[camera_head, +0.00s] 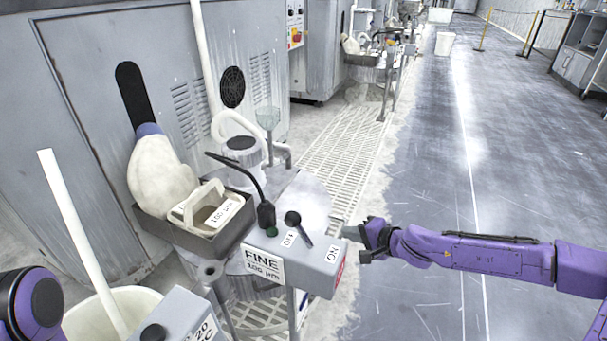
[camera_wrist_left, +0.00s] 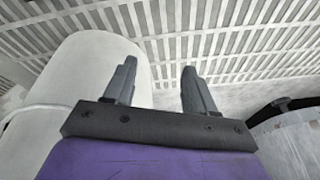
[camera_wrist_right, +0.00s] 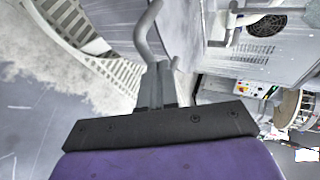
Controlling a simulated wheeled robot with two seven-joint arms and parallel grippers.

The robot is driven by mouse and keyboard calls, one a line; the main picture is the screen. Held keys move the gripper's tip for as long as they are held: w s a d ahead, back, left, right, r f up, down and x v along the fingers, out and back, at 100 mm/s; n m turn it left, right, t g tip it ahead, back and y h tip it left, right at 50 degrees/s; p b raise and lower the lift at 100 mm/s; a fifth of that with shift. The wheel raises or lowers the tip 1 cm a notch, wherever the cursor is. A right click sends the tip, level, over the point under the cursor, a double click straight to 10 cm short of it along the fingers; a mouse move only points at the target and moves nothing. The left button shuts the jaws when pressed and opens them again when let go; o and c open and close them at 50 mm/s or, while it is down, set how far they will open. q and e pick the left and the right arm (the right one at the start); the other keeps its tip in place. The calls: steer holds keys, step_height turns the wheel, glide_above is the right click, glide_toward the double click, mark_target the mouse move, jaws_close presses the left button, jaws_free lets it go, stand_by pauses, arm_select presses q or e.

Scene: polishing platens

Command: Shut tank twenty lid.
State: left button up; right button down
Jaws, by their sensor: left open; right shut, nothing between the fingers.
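A grey box (camera_head: 182,318) with a partly cut-off label reading "20" and a dark knob is at the bottom left of the head view. A white tub (camera_head: 85,318) with a white pole stands beside it. I cannot make out a tank lid for certain. My left gripper (camera_wrist_left: 160,70) is open and empty in the left wrist view, with a white rounded vessel (camera_wrist_left: 85,65) behind its left finger; the head view shows only part of my left arm. My right gripper (camera_head: 352,233) is shut and empty, close to the right end of the "FINE 100 µm" control box (camera_head: 300,258). Whether they touch is unclear.
A dark tray (camera_head: 165,232) holds a white handled block (camera_head: 212,208) left of the control box, which carries a lever (camera_head: 298,225) between OFF and ON. Grey cabinets line the left. Floor grating (camera_head: 345,150) runs back; the floor (camera_head: 430,130) right is open.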

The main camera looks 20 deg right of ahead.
arm_select(q)
step_height(320, 180, up, 15)
steer(key=w+p, duration=0.1)
steer(key=p, duration=1.2)
steer(key=shift+w+a+f+t+p, duration=0.15)
steer(key=shift+w+t+p, duration=0.1)
steer(key=shift+t+p, duration=0.15)
arm_select(e)
steer(key=s+d+r, duration=0.4)
steer(key=s+r, duration=0.4)
steer(key=shift+r, duration=0.35)
steer(key=shift+s+d, duration=0.1)
